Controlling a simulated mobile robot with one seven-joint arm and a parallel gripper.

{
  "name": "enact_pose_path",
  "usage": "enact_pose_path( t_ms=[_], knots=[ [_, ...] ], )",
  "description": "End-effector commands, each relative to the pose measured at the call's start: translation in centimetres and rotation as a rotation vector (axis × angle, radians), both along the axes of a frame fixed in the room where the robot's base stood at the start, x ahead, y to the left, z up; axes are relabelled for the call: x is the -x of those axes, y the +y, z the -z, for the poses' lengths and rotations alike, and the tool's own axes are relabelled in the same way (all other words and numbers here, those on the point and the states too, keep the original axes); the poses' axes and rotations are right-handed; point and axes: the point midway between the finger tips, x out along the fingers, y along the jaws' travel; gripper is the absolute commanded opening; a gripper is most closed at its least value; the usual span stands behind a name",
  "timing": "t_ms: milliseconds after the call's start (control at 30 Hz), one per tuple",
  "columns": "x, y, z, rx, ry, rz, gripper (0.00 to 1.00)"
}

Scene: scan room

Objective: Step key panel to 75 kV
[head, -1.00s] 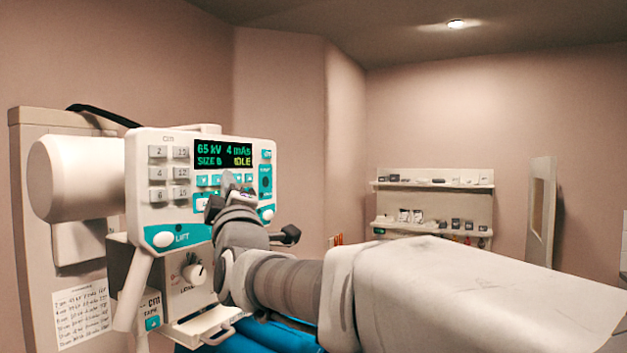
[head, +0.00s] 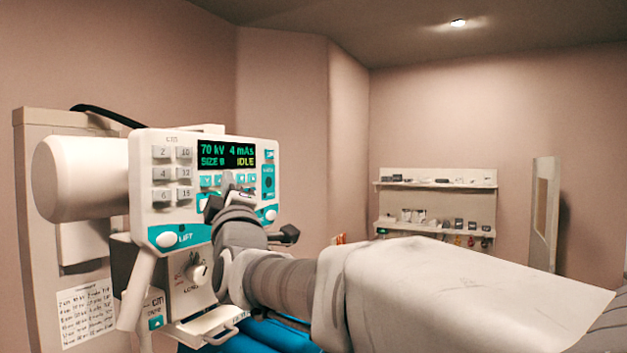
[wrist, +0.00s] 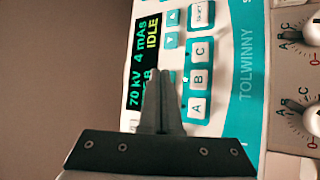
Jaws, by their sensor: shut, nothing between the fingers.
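The key panel (head: 146,205) is a white and teal box on the machine at the left of the head view. Its display (head: 227,155) reads 70 kV, 4 mAs and IDLE. My gripper (head: 228,182) is shut and empty, its tips in front of the teal keys just below the display. In the wrist view the panel appears turned sideways. There the shut fingers (wrist: 162,75) lie over the keys between the display (wrist: 143,65) and the A, B, C keys (wrist: 198,80). They hide the keys beneath, and I cannot tell whether the tips touch one.
A grey column carries the panel, with a paper chart (head: 86,312) at lower left. A lock knob (head: 199,274) and a tray handle (head: 222,337) sit below the panel. Shelves with small items (head: 436,184) stand at the far wall.

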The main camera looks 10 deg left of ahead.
Motion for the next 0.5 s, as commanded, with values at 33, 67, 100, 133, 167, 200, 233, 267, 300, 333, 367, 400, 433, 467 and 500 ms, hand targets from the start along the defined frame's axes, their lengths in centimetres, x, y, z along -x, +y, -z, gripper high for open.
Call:
enact_pose_path(
  t_ms=[33, 67, 100, 133, 167, 200, 233, 267, 300, 333, 367, 400, 433, 467, 500],
  knots=[
    [0.0, 0.0, 0.0, 0.0, 0.0, 0.0, 0.0],
    [0.0, 0.0, 0.0, 0.0, 0.0, 0.0, 0.0],
    [0.1, -0.1, 0.0, 0.0, 0.0, -0.001, 0.0],
    [0.1, -0.2, 0.1, -0.001, -0.001, 0.0, 0.0],
    [0.1, -0.3, 0.1, 0.0, -0.001, -0.001, 0.0],
    [0.2, -0.4, 0.1, -0.001, -0.002, 0.0, 0.0],
    [0.3, -0.6, 0.1, -0.001, -0.002, 0.0, 0.0],
    [0.3, -0.7, 0.1, -0.001, -0.002, 0.0, 0.0],
    [0.4, -0.9, 0.1, -0.001, -0.002, 0.0, 0.0],
    [0.5, -1.1, 0.2, 0.0, -0.001, -0.001, 0.0],
    [0.5, -1.2, 0.2, 0.0, -0.001, -0.001, 0.0],
    [0.6, -1.3, 0.2, 0.0, 0.0, -0.001, 0.0],
    [0.6, -1.4, 0.1, 0.0, 0.0, -0.001, 0.0],
    [0.7, -1.5, 0.1, 0.0, 0.0, -0.001, 0.0],
    [0.7, -1.5, 0.1, 0.0, 0.0, -0.001, 0.0]
  ],
)
